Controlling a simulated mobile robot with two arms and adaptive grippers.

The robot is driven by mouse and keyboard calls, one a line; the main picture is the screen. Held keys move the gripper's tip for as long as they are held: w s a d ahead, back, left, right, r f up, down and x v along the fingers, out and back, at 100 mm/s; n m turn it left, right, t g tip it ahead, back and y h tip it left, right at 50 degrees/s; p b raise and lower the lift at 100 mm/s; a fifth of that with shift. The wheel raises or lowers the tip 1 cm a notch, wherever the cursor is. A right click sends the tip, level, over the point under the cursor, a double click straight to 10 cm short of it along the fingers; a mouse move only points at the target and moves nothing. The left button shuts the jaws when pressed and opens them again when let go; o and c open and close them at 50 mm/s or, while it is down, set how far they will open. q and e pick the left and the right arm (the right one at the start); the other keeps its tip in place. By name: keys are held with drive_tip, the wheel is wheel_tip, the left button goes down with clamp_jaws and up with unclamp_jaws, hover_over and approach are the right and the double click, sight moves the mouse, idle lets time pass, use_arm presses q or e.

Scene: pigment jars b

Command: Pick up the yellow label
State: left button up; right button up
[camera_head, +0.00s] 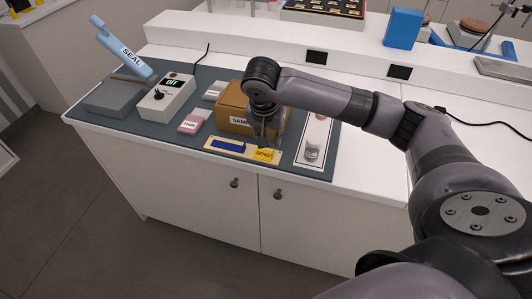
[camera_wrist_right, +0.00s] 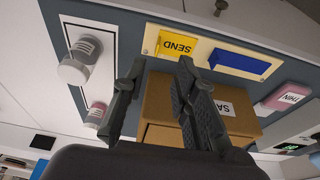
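The yellow label (camera_head: 265,155), marked SEND, lies at the right end of a cream tray (camera_head: 211,150) at the mat's front edge. It also shows in the right wrist view (camera_wrist_right: 177,44), unobstructed. A blue label (camera_head: 228,145) lies beside it in the same tray. My right gripper (camera_head: 264,142) points down just behind the yellow label, close to the front of the cardboard box. In the right wrist view its two fingers (camera_wrist_right: 162,62) are apart with nothing between them, and the yellow label lies beyond the tips. My left gripper is not in view.
The open cardboard box (camera_head: 231,112) stands directly behind the tray. Two jars stand on a white strip to the right, the nearer one (camera_head: 313,150) close to the gripper. A pink block (camera_head: 194,123), a control box (camera_head: 167,98) and a sealer (camera_head: 115,97) stand left.

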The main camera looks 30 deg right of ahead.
sight(273, 152)
drive_tip(key=shift+x, duration=0.9)
drive_tip(key=shift+w+d+f+p, duration=0.1)
drive_tip(key=shift+d+f+p, duration=0.1)
drive_tip(key=shift+f+p, duration=0.3)
drive_tip(key=x, duration=0.3)
drive_tip(key=shift+d+f+p, duration=0.2)
drive_tip(key=shift+f+p, duration=0.2)
drive_tip(key=shift+f, duration=0.35)
drive_tip(key=shift+c, duration=0.2)
clamp_jaws()
